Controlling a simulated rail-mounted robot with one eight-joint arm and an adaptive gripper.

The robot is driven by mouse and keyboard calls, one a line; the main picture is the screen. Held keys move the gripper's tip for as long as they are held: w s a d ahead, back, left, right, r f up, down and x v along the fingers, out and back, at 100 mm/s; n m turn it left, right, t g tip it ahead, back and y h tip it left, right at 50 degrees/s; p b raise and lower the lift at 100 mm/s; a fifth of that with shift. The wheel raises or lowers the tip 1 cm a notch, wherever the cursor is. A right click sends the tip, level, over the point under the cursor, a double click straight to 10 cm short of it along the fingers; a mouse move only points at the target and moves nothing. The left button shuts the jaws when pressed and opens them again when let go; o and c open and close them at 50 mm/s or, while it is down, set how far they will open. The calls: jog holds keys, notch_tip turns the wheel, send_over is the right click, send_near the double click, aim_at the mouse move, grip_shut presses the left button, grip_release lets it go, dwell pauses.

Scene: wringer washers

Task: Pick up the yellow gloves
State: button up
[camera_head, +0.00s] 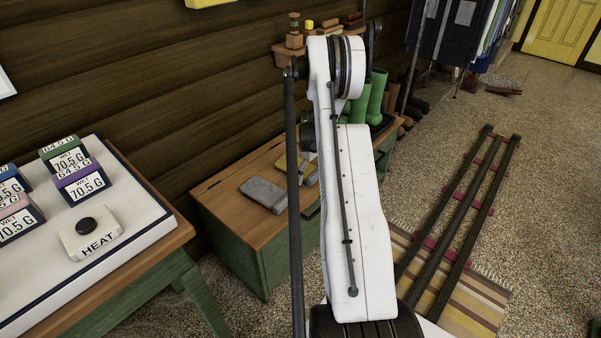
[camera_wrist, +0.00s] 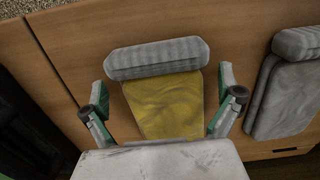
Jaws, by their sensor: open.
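The yellow gloves (camera_wrist: 168,103) lie flat on the wooden bench top in the wrist view, with a rolled grey cuff at their upper end. My gripper (camera_wrist: 166,92) is open, with one green-and-grey finger on each side of the yellow part. Whether the fingers touch the gloves or the bench I cannot tell. The lower end of the gloves is hidden behind my gripper's pale body. In the head view, part of the yellow gloves (camera_head: 307,171) shows on the bench, partly hidden by my arm, which also hides my gripper.
Grey gloves (camera_wrist: 290,90) lie on the bench (camera_wrist: 60,35) to the right of the yellow ones. Green boots (camera_head: 375,97) stand beyond my arm. A table with sign blocks (camera_head: 80,180) and a HEAT block (camera_head: 90,235) stands at left.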

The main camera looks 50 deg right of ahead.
jog(key=shift+c, duration=0.5)
jog(key=c, duration=1.2)
